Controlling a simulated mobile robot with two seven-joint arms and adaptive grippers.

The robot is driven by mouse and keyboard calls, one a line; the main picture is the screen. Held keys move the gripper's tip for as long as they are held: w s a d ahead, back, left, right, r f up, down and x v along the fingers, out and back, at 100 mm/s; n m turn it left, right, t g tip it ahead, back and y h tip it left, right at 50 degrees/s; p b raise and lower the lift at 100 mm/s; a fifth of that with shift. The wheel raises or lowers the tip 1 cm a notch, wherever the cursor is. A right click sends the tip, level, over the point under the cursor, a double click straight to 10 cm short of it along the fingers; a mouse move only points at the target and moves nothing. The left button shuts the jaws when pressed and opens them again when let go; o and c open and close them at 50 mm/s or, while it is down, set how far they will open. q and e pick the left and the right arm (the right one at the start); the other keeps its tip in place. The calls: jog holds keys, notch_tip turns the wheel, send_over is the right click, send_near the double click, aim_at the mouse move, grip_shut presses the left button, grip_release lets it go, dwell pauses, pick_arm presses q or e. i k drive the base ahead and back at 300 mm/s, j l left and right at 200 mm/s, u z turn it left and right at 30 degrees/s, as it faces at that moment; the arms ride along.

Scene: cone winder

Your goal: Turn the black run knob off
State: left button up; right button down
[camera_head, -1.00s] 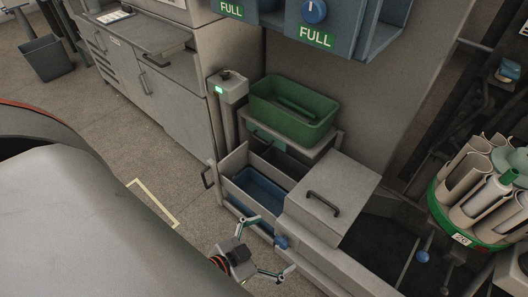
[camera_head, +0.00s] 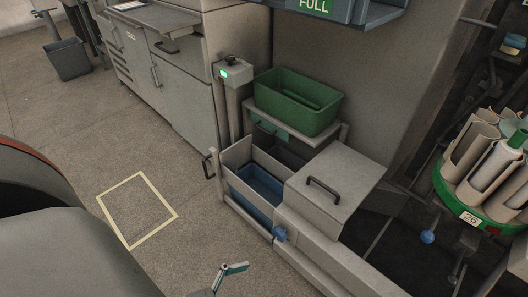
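A grey post (camera_head: 231,105) with a box-shaped head stands left of the green bin in the head view. A small black knob (camera_head: 235,63) sits on top of the head. It is too small to read its setting. A green light (camera_head: 225,74) is lit on the front of the head. One finger of my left gripper (camera_head: 231,273) shows at the bottom edge, far below the post and touching nothing. The rest of that gripper is cut off, so its opening cannot be judged. My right gripper is out of view.
A green bin (camera_head: 320,119) sits on a shelf right of the post. Below it are an open drawer with a blue tray (camera_head: 253,205) and a grey lidded box (camera_head: 354,170). Floor around the yellow outline (camera_head: 163,227) is clear.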

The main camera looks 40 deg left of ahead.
aim_at(229, 58)
jog(key=u, duration=1.35)
jog(key=i+z, duration=0.3)
jog(key=i+j+z, duration=0.3)
jog(key=i, duration=0.2)
jog(key=i+j+z, duration=0.25)
jog(key=i, duration=0.15)
jog(key=l, duration=0.1)
